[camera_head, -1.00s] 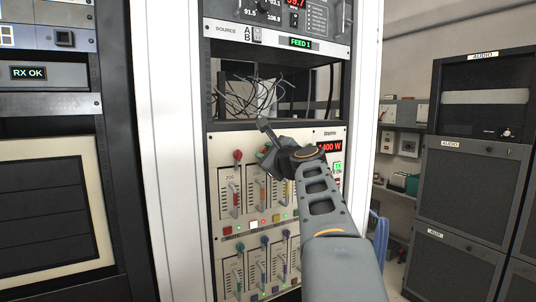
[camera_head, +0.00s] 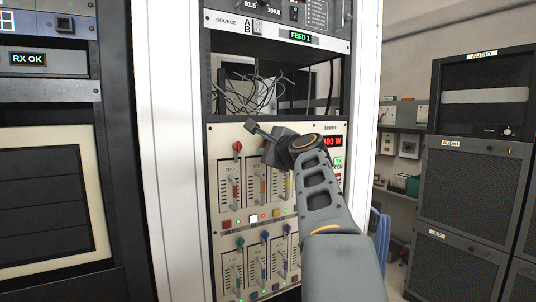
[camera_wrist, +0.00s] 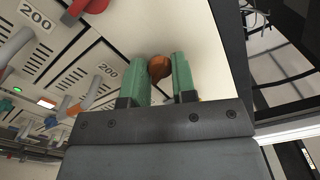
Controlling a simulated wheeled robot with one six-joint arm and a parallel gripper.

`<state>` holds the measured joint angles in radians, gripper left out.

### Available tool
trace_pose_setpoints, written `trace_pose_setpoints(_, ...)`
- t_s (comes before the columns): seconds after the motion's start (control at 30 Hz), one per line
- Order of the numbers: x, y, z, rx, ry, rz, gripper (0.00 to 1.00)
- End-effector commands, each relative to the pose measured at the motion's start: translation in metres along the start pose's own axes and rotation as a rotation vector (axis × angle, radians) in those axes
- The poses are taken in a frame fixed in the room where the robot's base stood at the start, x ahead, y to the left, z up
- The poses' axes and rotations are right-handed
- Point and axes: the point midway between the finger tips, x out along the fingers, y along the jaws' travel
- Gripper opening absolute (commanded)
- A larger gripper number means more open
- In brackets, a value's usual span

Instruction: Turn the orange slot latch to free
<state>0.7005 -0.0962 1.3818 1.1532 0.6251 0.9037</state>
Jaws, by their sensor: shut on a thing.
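The orange latch (camera_wrist: 159,68) shows in the wrist view as a small rounded orange-brown piece between the green fingers of my gripper (camera_wrist: 163,76). The fingers are shut on it, against the cream panel of the amplifier. Which way the latch points cannot be told.
A red latch (camera_head: 238,147) sits to the left above the red slot, and shows in the wrist view (camera_wrist: 88,5). Above the panel is an open bay with loose wires (camera_head: 250,92). The white rack post (camera_head: 364,150) stands close to the right of my arm.

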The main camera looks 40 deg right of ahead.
Motion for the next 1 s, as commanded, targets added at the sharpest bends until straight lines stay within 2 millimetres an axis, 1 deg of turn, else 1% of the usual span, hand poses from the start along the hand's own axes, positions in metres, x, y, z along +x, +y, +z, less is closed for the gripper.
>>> trace_pose_setpoints(0.03,0.0003,0.0044,-0.0021,-0.045,0.000,0.000,0.01)
trace_pose_setpoints(0.7,0.0003,0.0041,-0.0018,-0.682,-0.001,0.001,0.01)
trace_pose_setpoints(1.0,0.0003,0.0035,-0.0018,-0.938,0.000,0.001,0.01)
